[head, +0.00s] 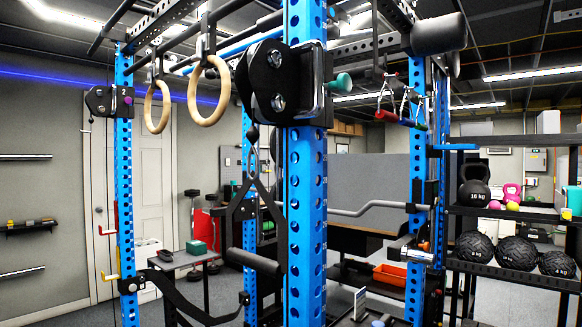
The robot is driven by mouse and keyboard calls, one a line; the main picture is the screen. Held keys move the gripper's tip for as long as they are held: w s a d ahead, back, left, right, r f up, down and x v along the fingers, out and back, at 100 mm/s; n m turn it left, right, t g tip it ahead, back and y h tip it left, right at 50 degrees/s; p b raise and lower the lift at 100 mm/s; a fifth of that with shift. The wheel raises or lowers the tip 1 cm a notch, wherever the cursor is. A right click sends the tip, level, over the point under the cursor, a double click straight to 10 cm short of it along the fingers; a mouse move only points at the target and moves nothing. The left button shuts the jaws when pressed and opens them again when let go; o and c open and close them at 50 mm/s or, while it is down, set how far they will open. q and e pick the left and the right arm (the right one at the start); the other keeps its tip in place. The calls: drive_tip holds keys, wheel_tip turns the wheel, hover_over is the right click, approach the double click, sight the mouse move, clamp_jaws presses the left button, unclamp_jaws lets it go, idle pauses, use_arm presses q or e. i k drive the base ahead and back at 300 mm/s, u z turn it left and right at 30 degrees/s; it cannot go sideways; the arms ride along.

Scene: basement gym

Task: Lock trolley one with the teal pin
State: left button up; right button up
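A teal pin (340,83) sticks out from the right side of a black trolley (278,82) on the near blue upright (306,190). Its knob shows. How deep its shaft sits is hidden. I can read no number on this trolley. A cable with a carabiner and a black strap handle (255,262) hangs below it. A second black trolley (104,100) sits on the far left upright. It bears a "2" and a purple knob (128,100). Neither of my grippers shows in this view.
Wooden rings (208,92) hang left of the near trolley. A black strap (190,305) crosses low at left. A shelf (518,213) with balls and kettlebells stands at right.

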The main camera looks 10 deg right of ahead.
sight(343, 82)
drive_tip(key=z, duration=0.5)
drive_tip(key=k, duration=1.15)
drive_tip(key=u, duration=0.35)
drive_tip(key=i, duration=1.6)
drive_tip(key=z, duration=0.5)
